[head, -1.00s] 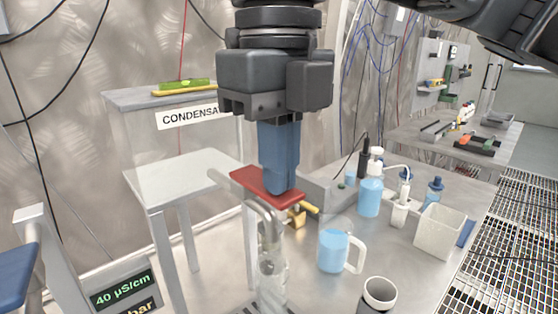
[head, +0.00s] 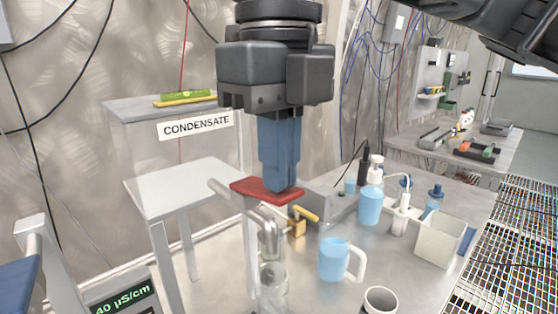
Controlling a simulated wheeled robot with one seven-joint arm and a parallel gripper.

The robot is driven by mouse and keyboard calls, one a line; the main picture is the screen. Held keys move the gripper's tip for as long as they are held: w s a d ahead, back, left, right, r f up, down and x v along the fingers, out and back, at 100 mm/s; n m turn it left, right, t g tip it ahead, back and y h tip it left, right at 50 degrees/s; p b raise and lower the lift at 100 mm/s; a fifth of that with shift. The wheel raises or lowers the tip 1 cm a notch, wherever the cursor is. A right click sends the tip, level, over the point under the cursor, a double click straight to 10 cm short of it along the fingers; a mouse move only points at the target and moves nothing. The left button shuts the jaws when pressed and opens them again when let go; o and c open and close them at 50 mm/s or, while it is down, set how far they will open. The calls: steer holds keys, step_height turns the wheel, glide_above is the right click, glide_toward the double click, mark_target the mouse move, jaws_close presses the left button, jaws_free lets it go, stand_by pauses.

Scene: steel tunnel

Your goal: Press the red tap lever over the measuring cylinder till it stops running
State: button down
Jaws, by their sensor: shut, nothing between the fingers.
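The red tap lever (head: 262,190) is a flat paddle on top of the grey tap pipe (head: 243,200), in the middle of the head view. My gripper (head: 281,188) points straight down with its blue fingers shut and empty. The fingertips are at the right part of the lever and appear to touch its top, though exact contact is hard to tell. The clear measuring cylinder (head: 272,284) stands below the tap, partly hidden by the pipe. I cannot make out whether water runs into it.
A brass valve (head: 300,219) sits just right of the tap. A mug of blue liquid (head: 335,260), a grey cup (head: 380,300), blue bottles (head: 369,204) and a white bin (head: 439,240) stand to the right. The condensate tank (head: 140,130) is behind left.

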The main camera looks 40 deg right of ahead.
mark_target(260, 186)
step_height(260, 186, up, 14)
steer(key=w, duration=0.2)
steer(key=shift+w+p, duration=0.4)
steer(key=shift+p, duration=0.05)
steer(key=shift+a+f, duration=0.1)
steer(key=shift+a, duration=0.05)
stand_by(2.4)
